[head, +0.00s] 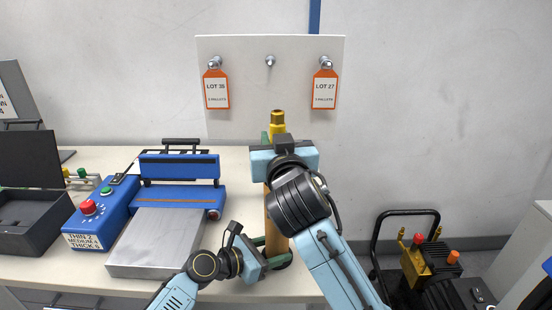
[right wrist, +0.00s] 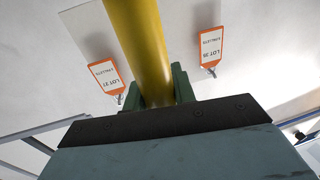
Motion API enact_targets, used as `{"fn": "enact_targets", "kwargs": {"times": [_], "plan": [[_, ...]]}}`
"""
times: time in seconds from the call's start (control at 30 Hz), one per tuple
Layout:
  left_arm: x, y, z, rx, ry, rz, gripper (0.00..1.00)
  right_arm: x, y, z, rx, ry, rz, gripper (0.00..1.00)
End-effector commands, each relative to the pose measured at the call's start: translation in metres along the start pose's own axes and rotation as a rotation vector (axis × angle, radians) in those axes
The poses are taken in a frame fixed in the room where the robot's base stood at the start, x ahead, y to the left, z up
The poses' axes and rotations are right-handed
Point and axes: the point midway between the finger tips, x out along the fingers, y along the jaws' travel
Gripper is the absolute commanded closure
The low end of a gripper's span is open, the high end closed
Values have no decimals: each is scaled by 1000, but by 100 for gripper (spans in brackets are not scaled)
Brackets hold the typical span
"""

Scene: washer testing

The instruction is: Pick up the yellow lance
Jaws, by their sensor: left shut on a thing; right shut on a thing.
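The yellow lance (head: 277,120) stands roughly upright in the middle of the head view, its yellow top in front of the white board. My right gripper (head: 277,137) is shut around its upper part. In the right wrist view the lance (right wrist: 140,45) runs between the green fingers (right wrist: 156,88). My left gripper (head: 274,249) reaches in low from the left, shut on the brownish lower part of the upright shaft. My right arm hides some of the shaft and its right side.
A blue machine (head: 180,168) with a metal plate (head: 160,240) stands left on the table (head: 235,165). A black case (head: 35,205) lies far left. The board (head: 270,90) carries two orange tags. A black-framed pump unit (head: 425,262) stands right of the table.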

Motion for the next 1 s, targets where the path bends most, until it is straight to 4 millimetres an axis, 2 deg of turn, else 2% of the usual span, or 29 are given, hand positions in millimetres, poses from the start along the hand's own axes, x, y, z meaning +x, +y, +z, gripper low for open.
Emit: {"fn": "enact_targets", "kwargs": {"times": [0.03,0.2,0.5,0.7,0.8,1.0], "plan": [[0,0,0,1,1,1,61,0,-1,-20,5,10,-3,100],[0,0,0,1,1,1,61,-1,-1,-79,4,12,-3,100],[0,0,0,1,1,1,61,-1,-1,-175,1,8,-3,100],[0,0,0,1,1,1,61,-1,-1,-216,0,4,-2,100],[0,0,0,1,1,1,61,0,0,-228,0,4,-1,100],[0,0,0,1,1,1,61,0,0,-238,-1,1,-1,100]]}}
